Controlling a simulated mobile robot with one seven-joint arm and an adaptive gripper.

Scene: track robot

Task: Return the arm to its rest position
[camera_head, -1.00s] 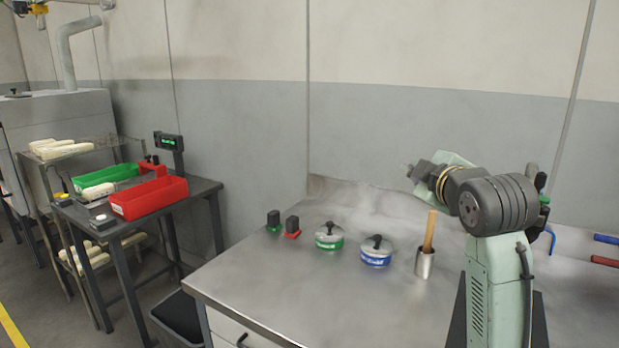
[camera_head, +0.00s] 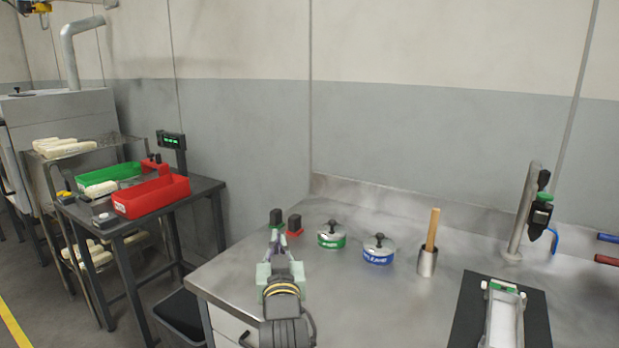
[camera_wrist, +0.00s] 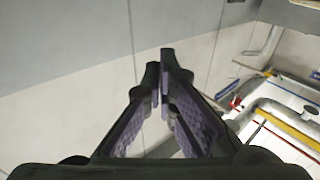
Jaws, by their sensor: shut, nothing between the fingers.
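My gripper (camera_head: 277,240) is at the lower left of the head view, over the left front part of the steel bench (camera_head: 350,315). Its fingers point away from the camera and are shut, with nothing seen between them. In the picture the tips overlap the area just below a small black block with a green base (camera_head: 275,217); I cannot tell the distance between them. In the wrist view the two purple-padded fingers (camera_wrist: 162,80) come together near the middle, against the pale wall.
On the bench stand a red-based block (camera_head: 295,225), a green-labelled pot (camera_head: 332,241), a blue-labelled pot (camera_head: 377,257), a metal cup with a wooden stick (camera_head: 427,262) and a dark mat (camera_head: 464,325). A red bin (camera_head: 150,198) is on the left table.

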